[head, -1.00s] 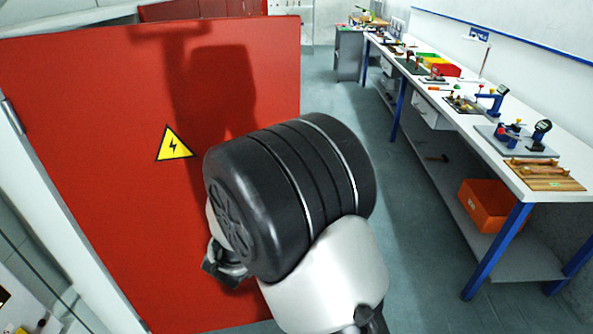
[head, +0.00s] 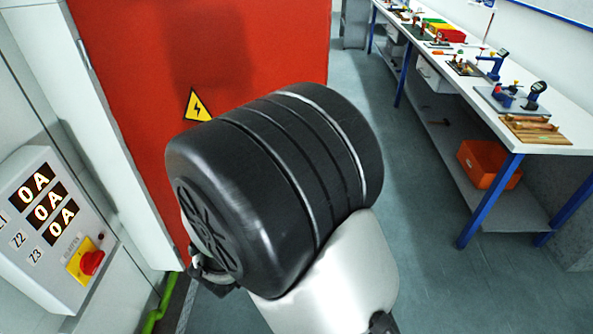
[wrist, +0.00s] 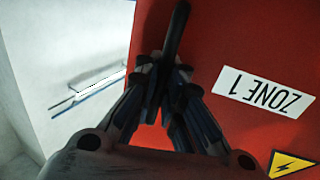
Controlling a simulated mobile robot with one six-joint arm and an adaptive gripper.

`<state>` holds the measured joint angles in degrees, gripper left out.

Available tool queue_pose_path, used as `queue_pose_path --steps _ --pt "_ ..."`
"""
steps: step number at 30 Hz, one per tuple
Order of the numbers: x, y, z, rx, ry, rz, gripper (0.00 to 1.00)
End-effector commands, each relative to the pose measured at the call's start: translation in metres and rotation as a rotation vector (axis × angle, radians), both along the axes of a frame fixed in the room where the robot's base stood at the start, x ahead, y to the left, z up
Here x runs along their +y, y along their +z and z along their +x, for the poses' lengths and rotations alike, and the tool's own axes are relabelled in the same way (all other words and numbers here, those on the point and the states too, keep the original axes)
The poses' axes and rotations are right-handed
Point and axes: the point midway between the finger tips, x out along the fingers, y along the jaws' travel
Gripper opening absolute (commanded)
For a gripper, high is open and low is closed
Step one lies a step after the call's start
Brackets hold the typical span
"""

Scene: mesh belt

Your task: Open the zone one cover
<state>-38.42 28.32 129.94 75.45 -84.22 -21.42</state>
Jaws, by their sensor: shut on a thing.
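The zone one cover is a large red panel (head: 125,65) with a yellow warning triangle, left of centre in the head view. It stands upright along a pale frame on its left. In the wrist view the red cover (wrist: 225,45) fills the right side, with a white "ZONE 1" label (wrist: 263,92) upside down. My gripper (wrist: 168,75) is shut on a dark bar-like handle (wrist: 178,30) in front of the cover. My black and white arm hides the cover's lower part and most of the gripper in the head view.
A long white workbench (head: 560,110) with tools runs along the right; an orange bin (head: 488,163) sits beneath. The grey floor between is clear.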

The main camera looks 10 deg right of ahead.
Motion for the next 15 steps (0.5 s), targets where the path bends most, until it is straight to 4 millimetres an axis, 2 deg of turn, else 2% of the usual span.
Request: queue_pose_path --steps 10,11,15 --pt "0.0012 0.0027 0.0003 -0.006 0.002 -0.002 0.0" --pt "0.0012 0.0027 0.0003 -0.006 0.002 -0.002 0.08" --pt "0.001 0.0021 0.0001 -0.004 0.001 -0.001 0.17"
